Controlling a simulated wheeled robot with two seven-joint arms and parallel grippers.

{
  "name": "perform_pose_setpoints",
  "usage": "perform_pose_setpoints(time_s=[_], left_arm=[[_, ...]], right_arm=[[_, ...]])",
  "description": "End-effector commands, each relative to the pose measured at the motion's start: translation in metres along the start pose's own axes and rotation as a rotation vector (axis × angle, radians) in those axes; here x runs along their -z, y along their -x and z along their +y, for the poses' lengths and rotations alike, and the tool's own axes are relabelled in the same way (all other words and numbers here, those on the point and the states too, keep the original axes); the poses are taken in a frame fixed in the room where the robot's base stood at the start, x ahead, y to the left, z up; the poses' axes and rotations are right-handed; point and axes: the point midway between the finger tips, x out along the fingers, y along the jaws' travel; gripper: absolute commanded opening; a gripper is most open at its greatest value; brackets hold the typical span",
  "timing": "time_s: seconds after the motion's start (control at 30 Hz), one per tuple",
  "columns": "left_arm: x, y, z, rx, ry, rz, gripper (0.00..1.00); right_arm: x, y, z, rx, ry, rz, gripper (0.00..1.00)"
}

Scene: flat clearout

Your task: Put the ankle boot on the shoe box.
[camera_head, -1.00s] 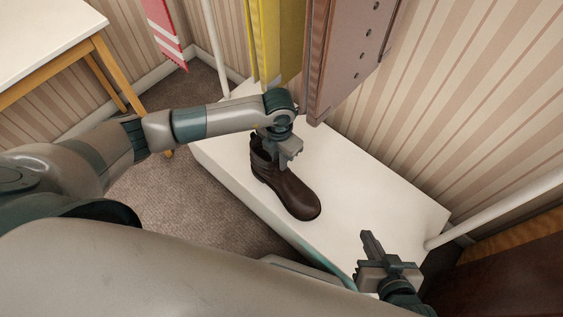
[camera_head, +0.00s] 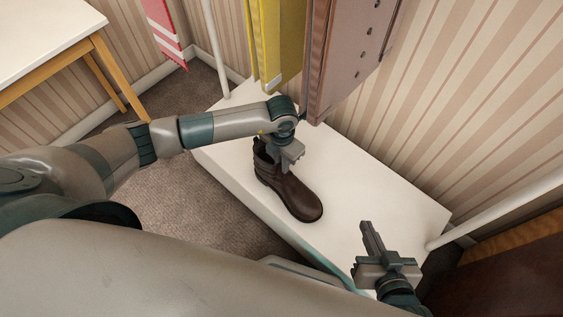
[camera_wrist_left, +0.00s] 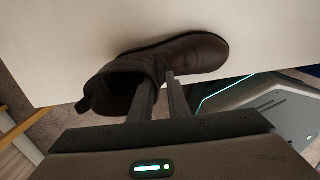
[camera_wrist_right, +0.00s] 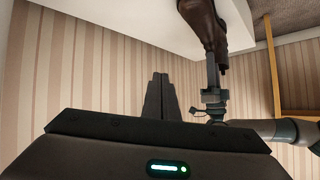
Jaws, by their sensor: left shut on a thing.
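The dark brown ankle boot (camera_head: 291,195) is upright at the white platform, its toe toward the lower right. My left gripper (camera_head: 286,163) is shut on the boot's shaft; the left wrist view shows the fingers (camera_wrist_left: 160,88) at the collar of the boot (camera_wrist_left: 190,54). I cannot tell whether the sole touches the platform. My right gripper (camera_head: 370,236) is empty over the platform's near right end; its fingers are together in the right wrist view (camera_wrist_right: 160,80). The boot also shows there (camera_wrist_right: 204,25). I cannot make out a separate shoe box.
The white platform (camera_head: 385,190) has bare room right of the boot. Yellow (camera_head: 277,40) and brownish-pink (camera_head: 350,50) hanging things are close behind my left wrist. White poles stand at the platform's ends. A white-topped table (camera_head: 40,35) is at upper left.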

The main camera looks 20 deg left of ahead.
Motion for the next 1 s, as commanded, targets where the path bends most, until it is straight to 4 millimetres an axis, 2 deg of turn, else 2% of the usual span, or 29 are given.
perform_pose_setpoints(time_s=[0.07,0.1,0.13,0.17,0.57,0.77,1.0], left_arm=[[0.0,0.0,-0.001,0.001,-0.001,0.001,0.0],[0.001,-0.001,-0.001,0.001,-0.001,0.003,0.25],[0.001,-0.001,-0.001,0.0,-0.001,0.003,0.32],[0.001,-0.001,-0.001,0.0,-0.001,0.003,0.34],[0.001,0.004,0.001,-0.001,0.0,0.002,0.34],[0.0,0.024,0.001,-0.002,0.0,0.0,0.34],[0.0,0.057,0.001,-0.001,-0.001,0.0,0.34]], right_arm=[[0.0,0.0,0.0,0.0,0.001,-0.001,0.0],[0.0,0.0,0.001,0.0,0.001,-0.001,0.0],[0.0,0.0,0.001,0.0,0.002,-0.001,0.0],[0.0,0.0,0.001,0.0,0.002,-0.002,0.0],[-0.001,0.0,0.002,-0.002,0.002,-0.01,0.0],[-0.013,0.003,0.007,-0.012,-0.009,-0.074,0.0],[-0.03,0.009,0.01,-0.017,-0.021,-0.168,0.0]])
